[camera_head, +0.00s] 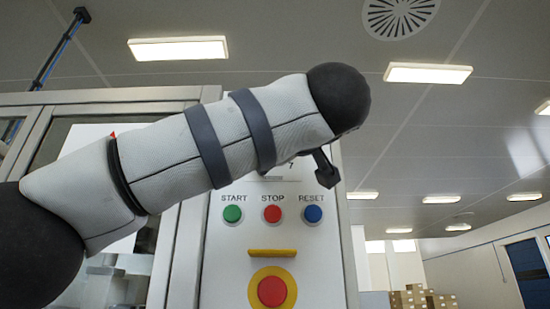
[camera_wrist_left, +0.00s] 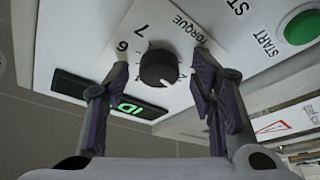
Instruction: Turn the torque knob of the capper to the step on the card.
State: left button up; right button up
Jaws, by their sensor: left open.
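In the left wrist view the torque knob (camera_wrist_left: 158,69) is a round black knob on the white capper panel, below the TORQUE label (camera_wrist_left: 188,27). A white mark on it points to the lower right. Printed digits stand around it; a 7 and a 6 are readable. My left gripper (camera_wrist_left: 163,72) is open, its two purple-grey fingers on either side of the knob. I cannot tell whether they touch it. In the head view my left arm hides the knob. I cannot make out the card in either view. My right gripper is not in view.
A dark strip with a small green-lit display (camera_wrist_left: 130,107) lies beside the knob. In the head view green START (camera_head: 232,213), red STOP (camera_head: 272,213) and blue RESET (camera_head: 313,213) buttons sit above a red emergency button (camera_head: 272,291) on a yellow ring.

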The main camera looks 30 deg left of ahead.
pick_arm(q)
jog(key=shift+s, duration=0.1)
jog(key=shift+s+d, duration=0.1)
jog(key=shift+c, duration=0.8)
jog(key=c, duration=1)
